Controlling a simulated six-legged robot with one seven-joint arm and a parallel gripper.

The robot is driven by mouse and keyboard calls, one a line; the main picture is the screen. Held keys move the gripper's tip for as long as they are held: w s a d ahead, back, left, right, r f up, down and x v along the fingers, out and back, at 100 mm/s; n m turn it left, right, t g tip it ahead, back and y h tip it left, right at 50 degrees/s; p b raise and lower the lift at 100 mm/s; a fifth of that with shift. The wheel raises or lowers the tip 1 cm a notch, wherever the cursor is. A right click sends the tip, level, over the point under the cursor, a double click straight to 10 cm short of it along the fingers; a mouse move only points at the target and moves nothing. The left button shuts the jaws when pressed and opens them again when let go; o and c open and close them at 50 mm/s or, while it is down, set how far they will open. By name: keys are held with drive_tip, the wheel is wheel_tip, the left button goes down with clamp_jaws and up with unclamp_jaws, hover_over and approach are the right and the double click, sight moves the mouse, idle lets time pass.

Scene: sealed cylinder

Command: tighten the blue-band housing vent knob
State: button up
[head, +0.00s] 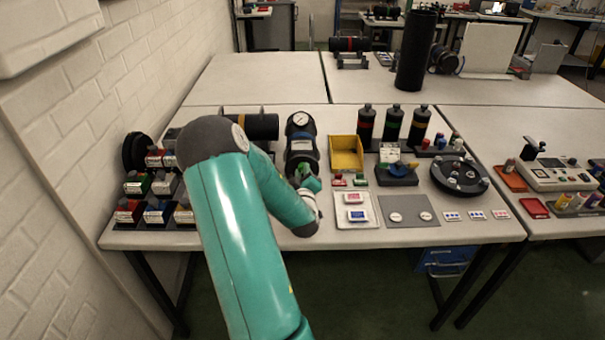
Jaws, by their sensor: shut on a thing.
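The blue-band housing (301,135) is a dark upright cylinder with a round white gauge on its top, left of the yellow bin. My gripper (304,172) is at the front lower side of this housing, at the end of my teal arm. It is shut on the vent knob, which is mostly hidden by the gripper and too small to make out. The angle the knob is turned to cannot be told.
A yellow bin (346,153) stands just right of the housing. A tray (354,222) with red and blue labelled pieces lies in front of it. Dark bottles (391,124) and a round black carousel (459,177) are further right. Small coloured boxes (154,212) stand left.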

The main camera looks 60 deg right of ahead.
drive_tip(key=o, duration=1)
drive_tip(key=v, duration=1.3)
drive_tip(key=shift+s+a, duration=0.2)
drive_tip(key=shift+a, duration=0.15)
drive_tip(key=shift+w, duration=0.1)
